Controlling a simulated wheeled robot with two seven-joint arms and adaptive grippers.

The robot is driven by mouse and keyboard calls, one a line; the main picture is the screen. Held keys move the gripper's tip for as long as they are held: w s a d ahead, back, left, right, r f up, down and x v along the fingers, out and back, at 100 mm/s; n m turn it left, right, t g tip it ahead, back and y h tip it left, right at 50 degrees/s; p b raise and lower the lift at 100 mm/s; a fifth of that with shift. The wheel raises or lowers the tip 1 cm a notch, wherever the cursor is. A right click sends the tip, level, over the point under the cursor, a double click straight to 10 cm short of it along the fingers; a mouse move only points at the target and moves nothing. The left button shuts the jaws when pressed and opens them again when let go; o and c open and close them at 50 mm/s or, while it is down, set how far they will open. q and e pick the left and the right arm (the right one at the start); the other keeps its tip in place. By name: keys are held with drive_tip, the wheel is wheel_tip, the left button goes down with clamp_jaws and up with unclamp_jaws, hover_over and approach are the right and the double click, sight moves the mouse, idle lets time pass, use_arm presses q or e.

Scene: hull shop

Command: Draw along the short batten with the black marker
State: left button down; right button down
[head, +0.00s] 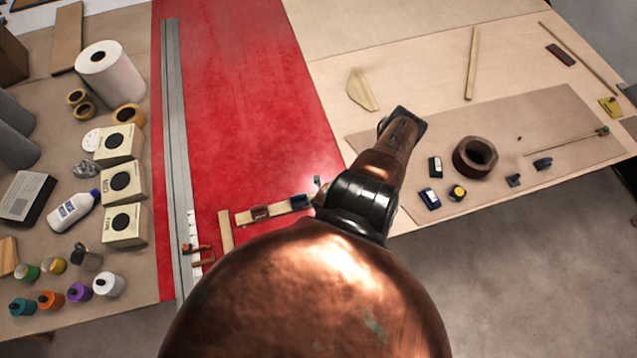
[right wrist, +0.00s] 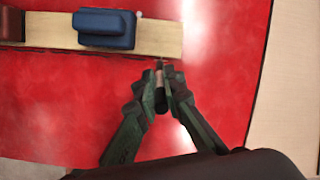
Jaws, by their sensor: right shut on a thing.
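The short pale wood batten (head: 272,210) lies on the red sheet (head: 245,100), with a dark red block (head: 260,212) and a blue block (head: 299,202) on it. In the right wrist view the batten's right end (right wrist: 165,40) and the blue block (right wrist: 104,29) show. My right gripper (right wrist: 160,84) is shut on the slim marker (right wrist: 159,78), mostly hidden between its fingers. The marker's tip is close to the batten's near edge by its right end; contact cannot be told. A thin dark line or shadow follows that edge. In the head view my arm hides this gripper. My left gripper is not in view.
A long grey metal strip (head: 176,150) lies along the red sheet's left side. Another short wood strip (head: 225,232) lies left of the batten. Boxes, bottles and rolls crowd the left. A brown mat (head: 570,115) at right holds a tape roll (head: 475,157) and small blocks.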

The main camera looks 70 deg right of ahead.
drive_tip(key=shift+s, duration=0.1)
wheel_tip(320, 180, up, 13)
idle(1.5)
